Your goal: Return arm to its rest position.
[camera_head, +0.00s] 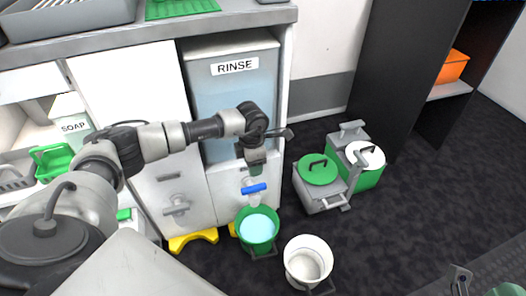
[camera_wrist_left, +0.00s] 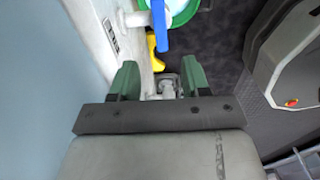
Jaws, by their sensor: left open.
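My left arm (camera_head: 160,140) reaches in from the left, across the front of the white cabinet. Its gripper (camera_head: 256,163) hangs in front of the RINSE tank, just above the blue tap handle (camera_head: 254,188). In the left wrist view, its two green fingers (camera_wrist_left: 160,82) stand apart with nothing between them. The blue handle also shows there (camera_wrist_left: 160,28), beyond the fingers and apart from them. A cut-off grey and green part (camera_head: 480,284) shows at the lower right edge of the head view; I cannot tell whether it is my right gripper.
A green bucket (camera_head: 258,229) with light blue liquid stands under the tap, with a white bucket (camera_head: 308,262) beside it. Containers with a green lid (camera_head: 318,169) and a white lid (camera_head: 366,155) stand to the right. The RINSE tank (camera_head: 235,95) is close behind my gripper. Dark floor lies open at right.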

